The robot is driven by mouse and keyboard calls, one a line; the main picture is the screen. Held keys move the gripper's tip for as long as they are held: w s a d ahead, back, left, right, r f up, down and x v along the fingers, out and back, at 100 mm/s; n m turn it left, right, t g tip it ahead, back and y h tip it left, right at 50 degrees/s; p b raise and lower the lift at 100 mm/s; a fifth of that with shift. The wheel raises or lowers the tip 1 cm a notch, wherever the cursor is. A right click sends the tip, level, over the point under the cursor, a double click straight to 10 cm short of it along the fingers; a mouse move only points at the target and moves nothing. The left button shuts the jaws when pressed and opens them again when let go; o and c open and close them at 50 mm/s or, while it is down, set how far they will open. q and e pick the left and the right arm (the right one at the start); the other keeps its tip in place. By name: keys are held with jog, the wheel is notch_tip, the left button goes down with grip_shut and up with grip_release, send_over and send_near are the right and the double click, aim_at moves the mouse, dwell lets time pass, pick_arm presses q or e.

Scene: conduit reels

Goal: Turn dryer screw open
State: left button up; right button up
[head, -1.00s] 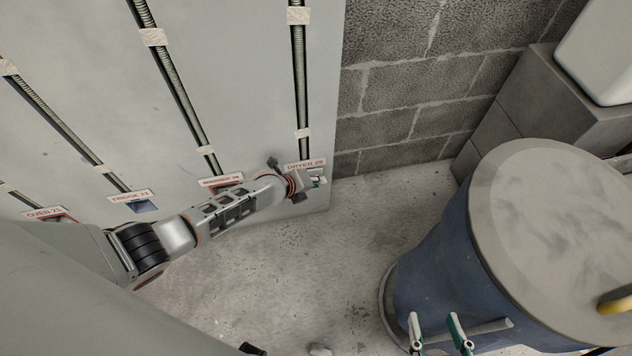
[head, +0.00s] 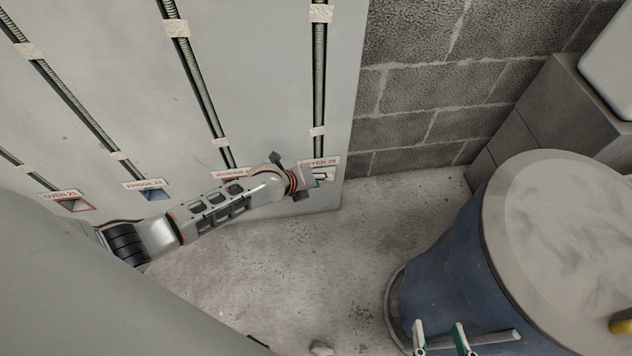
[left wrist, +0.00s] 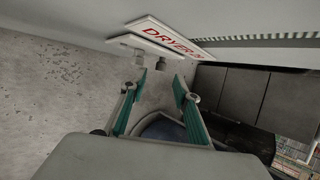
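The red-lettered DRYER label (head: 319,162) is low on the grey panel at its right edge in the head view; it also shows in the left wrist view (left wrist: 172,38). Under it in the left wrist view is a pale plate with a small grey stub (left wrist: 161,63), which may be the dryer screw; its slot and turn are too small to tell. My left gripper (left wrist: 160,84) has its two green-lined fingers apart, facing this stub with nothing seen between them. In the head view the wrist mostly hides this spot. My right gripper (head: 440,338) is open and empty before the blue barrel.
A blue barrel (head: 440,262) with a grey lid (head: 572,230) stands at right. The FRIDGE label (head: 145,184) and OVEN label (head: 62,194) are further left on the panel. A block wall (head: 430,85) is behind. The concrete floor (head: 290,265) between is mostly clear.

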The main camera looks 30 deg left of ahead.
pick_arm(q)
jog(key=shift+v, duration=1.55)
jog(key=shift+s+d, duration=0.15)
jog(key=shift+d, duration=0.1)
